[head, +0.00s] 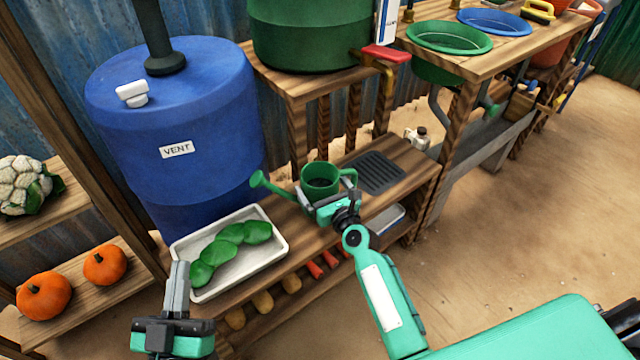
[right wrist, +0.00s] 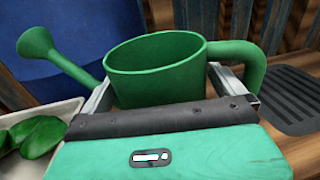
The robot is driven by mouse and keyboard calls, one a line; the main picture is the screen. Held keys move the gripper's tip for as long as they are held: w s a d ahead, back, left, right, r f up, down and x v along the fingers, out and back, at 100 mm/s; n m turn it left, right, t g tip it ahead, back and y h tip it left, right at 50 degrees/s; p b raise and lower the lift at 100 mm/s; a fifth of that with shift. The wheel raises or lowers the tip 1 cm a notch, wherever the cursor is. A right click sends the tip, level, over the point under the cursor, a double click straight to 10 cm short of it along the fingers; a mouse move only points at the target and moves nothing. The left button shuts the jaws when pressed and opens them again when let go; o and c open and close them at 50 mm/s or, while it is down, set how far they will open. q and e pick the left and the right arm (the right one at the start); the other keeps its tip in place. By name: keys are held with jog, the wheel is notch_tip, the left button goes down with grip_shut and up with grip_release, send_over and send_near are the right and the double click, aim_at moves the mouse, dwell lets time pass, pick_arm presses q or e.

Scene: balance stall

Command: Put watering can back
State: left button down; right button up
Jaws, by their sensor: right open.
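The green watering can (head: 320,180) stands upright on the low wooden bench, its spout to the left and its handle to the right. In the right wrist view the can (right wrist: 155,70) fills the middle. My right gripper (head: 325,198) is open, with its two fingers (right wrist: 175,90) on either side of the can's body; whether they touch it I cannot tell. My left gripper (head: 177,285) is at the lower left in front of the bench, away from the can, its fingers close together. A dark slatted mat (head: 376,172) lies on the bench right of the can, and shows there too (right wrist: 290,97).
A white tray (head: 280,257) with green leafy pieces is left of the can. A blue vent barrel (head: 175,110) stands behind it. A green tank (head: 300,35) with a red-handled tap (head: 385,55) is above the bench. Open ground lies to the right.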

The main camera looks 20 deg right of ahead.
jog(key=s, duration=0.3)
jog(key=s+d, duration=0.1)
jog(key=s, duration=0.5)
jog(key=shift+d+p, duration=0.3)
jog(key=shift+p, duration=0.05)
pick_arm(q)
jog(key=f+g, duration=0.1)
jog(key=f, duration=0.1)
jog(key=d+f+g, duration=0.1)
jog(key=f, duration=0.1)
jog(key=shift+s+d+f+g, duration=0.1)
jog(key=shift+s+g, duration=0.1)
jog(key=shift+g, duration=0.1)
pick_arm(e)
jog(key=s+a+r+m+y, duration=0.1)
jog(key=s+a+r+m, duration=0.2)
jog(key=m, duration=0.9)
jog(key=s+a+r+m+t+y, duration=0.1)
jog(key=s+a+r+m, duration=0.3)
jog(key=s+m, duration=0.5)
jog(key=s+a+r+m+y, duration=0.1)
jog(key=s+a+r+m, duration=0.2)
jog(key=m, duration=1.1)
jog(key=s+r, duration=0.3)
jog(key=shift+s+a+r+m+y, duration=0.2)
jog(key=shift+a+m+y, duration=0.1)
jog(key=shift+a+y, duration=0.1)
jog(key=shift+d, duration=0.1)
